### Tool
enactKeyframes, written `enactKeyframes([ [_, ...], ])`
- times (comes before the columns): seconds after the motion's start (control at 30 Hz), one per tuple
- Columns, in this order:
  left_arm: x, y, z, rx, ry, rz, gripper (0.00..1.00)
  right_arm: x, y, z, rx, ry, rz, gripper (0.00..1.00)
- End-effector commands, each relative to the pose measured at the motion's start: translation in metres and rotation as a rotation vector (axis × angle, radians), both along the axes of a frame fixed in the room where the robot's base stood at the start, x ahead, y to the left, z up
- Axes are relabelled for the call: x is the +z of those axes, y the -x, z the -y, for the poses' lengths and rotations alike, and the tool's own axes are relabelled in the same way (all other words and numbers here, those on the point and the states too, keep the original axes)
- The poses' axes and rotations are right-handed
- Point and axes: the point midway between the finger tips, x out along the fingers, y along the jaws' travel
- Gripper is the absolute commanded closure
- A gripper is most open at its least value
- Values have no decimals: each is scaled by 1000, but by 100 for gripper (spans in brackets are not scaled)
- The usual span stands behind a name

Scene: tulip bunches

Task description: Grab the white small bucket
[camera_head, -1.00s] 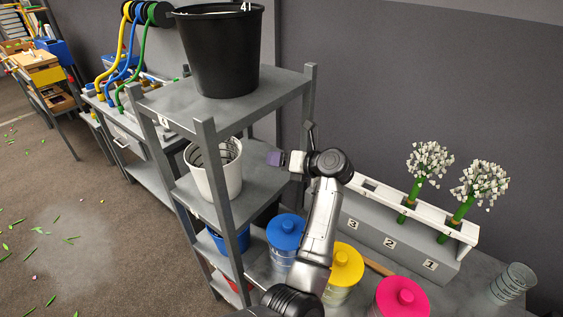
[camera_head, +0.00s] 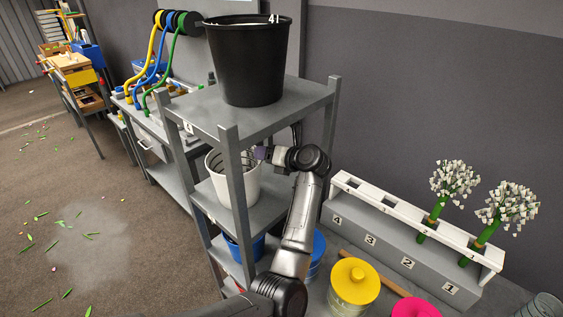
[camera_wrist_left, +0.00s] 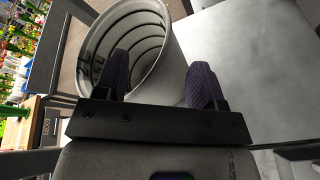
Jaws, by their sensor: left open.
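The white small bucket (camera_head: 238,185) stands upright on the middle shelf of the grey rack. My left gripper (camera_head: 262,153) is at the bucket's right side, near its rim. In the left wrist view, the bucket (camera_wrist_left: 165,75) is tilted in the picture, with dark rings inside. The open fingers of the left gripper (camera_wrist_left: 160,80) show around its near wall: one finger overlaps the bucket's opening, the other is to the right of the outer wall. I cannot tell whether either finger touches it. My right gripper is not in view.
A black bucket (camera_head: 248,65) stands on the rack's top shelf (camera_head: 190,108), above the white one. A rack post (camera_head: 236,180) stands in front. A blue bucket (camera_head: 243,246) is on the shelf below. Lidded yellow (camera_head: 354,280) and blue containers are to the right.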

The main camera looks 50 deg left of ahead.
Motion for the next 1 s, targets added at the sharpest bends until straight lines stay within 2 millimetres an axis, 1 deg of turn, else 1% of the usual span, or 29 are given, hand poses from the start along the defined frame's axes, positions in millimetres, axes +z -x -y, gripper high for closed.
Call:
enactKeyframes([
  [0.03, -1, 2, -7, 1, -1, -2, 36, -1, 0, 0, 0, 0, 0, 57],
  [0.1, -4, 4, -14, 1, -1, -2, 36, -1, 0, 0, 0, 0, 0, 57],
  [0.3, -8, 7, -26, 0, -1, -1, 36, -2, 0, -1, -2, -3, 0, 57],
  [0.73, -9, 7, -30, -2, 0, -1, 36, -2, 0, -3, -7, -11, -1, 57],
  [0.77, -9, 7, -30, -2, 0, -1, 37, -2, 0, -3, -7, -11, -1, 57],
  [1.0, -9, 7, -30, -2, 0, -1, 60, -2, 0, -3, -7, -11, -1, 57],
])
